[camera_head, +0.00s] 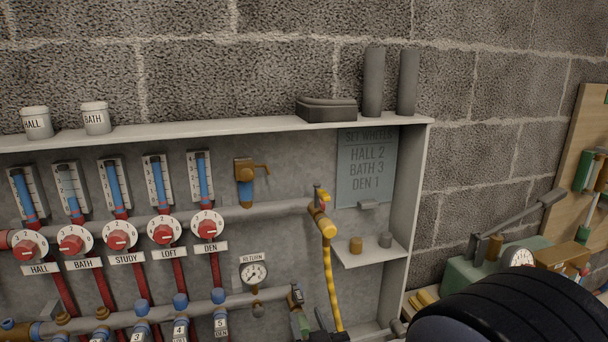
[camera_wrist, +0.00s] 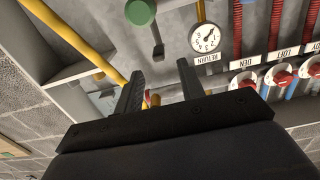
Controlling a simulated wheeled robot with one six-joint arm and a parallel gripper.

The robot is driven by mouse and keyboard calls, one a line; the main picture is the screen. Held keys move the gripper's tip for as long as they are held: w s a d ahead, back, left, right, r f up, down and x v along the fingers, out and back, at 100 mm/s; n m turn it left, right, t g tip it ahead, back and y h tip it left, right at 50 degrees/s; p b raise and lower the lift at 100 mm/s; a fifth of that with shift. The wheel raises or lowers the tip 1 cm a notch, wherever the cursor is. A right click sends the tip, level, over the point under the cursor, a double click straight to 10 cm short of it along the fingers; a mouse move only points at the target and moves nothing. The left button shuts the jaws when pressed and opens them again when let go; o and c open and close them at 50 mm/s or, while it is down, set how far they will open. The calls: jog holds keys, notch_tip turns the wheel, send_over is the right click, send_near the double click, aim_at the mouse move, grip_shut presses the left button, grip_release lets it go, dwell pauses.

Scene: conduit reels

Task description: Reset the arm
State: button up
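My gripper (camera_wrist: 160,82) shows in the wrist view with its two dark fingers apart. No object is clearly held between them. A small yellow and red fitting (camera_wrist: 154,99) shows in the gap, and I cannot tell whether a finger touches it. The wrist picture is upside down, with the return gauge (camera_wrist: 207,38) beyond the fingers. In the head view, a large black rounded part of my arm (camera_head: 520,310) fills the lower right. The gripper's fingers are not clearly made out there.
The manifold cabinet (camera_head: 300,121) holds red valve dials (camera_head: 117,236), pipes and a yellow hose (camera_head: 331,285). A notice plate (camera_head: 366,165) reads HALL 2, BATH 3, DEN 1. A green lever device (camera_head: 500,262) stands at right.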

aim_at(299, 289)
jog(key=b+x, duration=0.1)
jog(key=x, duration=0.7)
jog(key=shift+w+a+f, duration=0.1)
jog(key=shift+w+a, duration=0.05)
jog(key=shift+w, duration=0.2)
jog(key=shift+w+r, duration=0.2)
jog(key=shift+w, duration=0.1)
jog(key=shift+n+g+y+p, duration=0.3)
jog(key=shift+n+y+p, duration=0.3)
jog(key=shift+y+p, duration=0.3)
jog(key=shift+d+n+g+y+p, duration=0.3)
jog(key=shift+n+y+p, duration=0.2)
jog(key=shift+y+p, duration=0.3)
jog(key=shift+w+f+n+y+p, duration=0.1)
jog(key=shift+n+y+p, duration=0.2)
jog(key=shift+y+p, duration=0.15)
